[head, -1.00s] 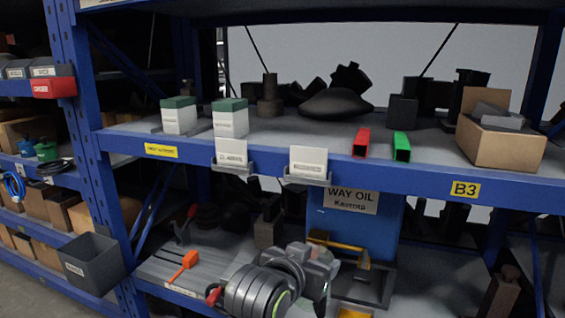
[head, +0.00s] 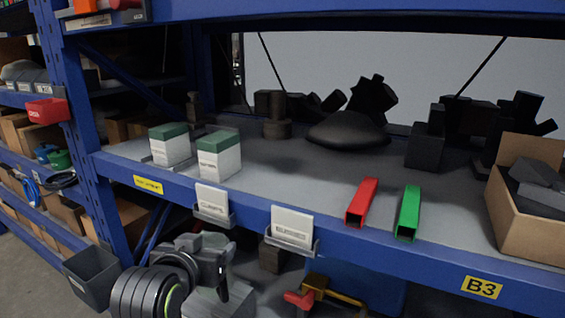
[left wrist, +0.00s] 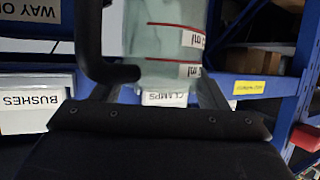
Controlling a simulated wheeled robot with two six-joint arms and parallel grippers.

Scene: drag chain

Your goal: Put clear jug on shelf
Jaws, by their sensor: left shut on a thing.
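The clear jug (left wrist: 165,42), with red lines and "ml" marks, shows in the left wrist view between the fingers of my left gripper (left wrist: 160,88). The gripper is shut on it. A dark bar, perhaps the jug's handle, curves beside it. In the head view my left gripper (head: 215,262) is low at the left, in front of the shelf's front beam and below the shelf surface. The grey shelf (head: 290,180) has a blue front beam. My right gripper does not show.
Two green-and-white boxes (head: 219,155) stand at the shelf's left. A red tube (head: 361,202) and a green tube (head: 408,213) lie near its front edge. A cardboard box (head: 522,217) is at right. Label holders (head: 291,229) stick out from the beam. The shelf's middle is bare.

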